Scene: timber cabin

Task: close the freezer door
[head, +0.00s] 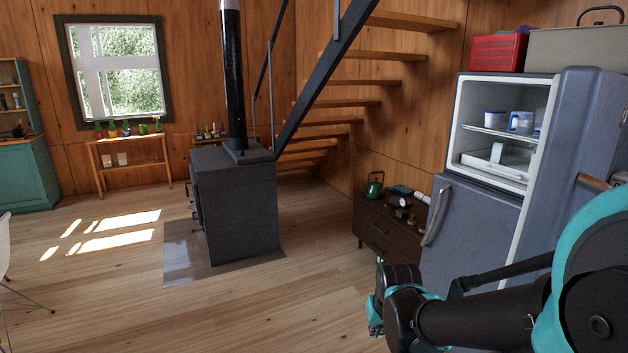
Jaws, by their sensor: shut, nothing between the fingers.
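The fridge-freezer stands at the right of the head view. Its upper freezer compartment (502,88) is open and shows white walls, a shelf with cups and containers, and a white drawer. The blue-grey freezer door (590,115) is swung wide out to the right, towards me, with a brown handle (593,182) near its lower edge. The lower fridge door (470,235) is shut. My gripper (375,318) is low in front of the fridge, left of the freezer door and well apart from it. It looks shut and empty; its fingers are partly hidden.
A red box (498,52) and a pale case (572,50) sit on top of the fridge. A low dark cabinet (385,228) with a green kettle (375,185) stands left of it. A black stove (240,205) stands mid-room. The wooden floor between is clear.

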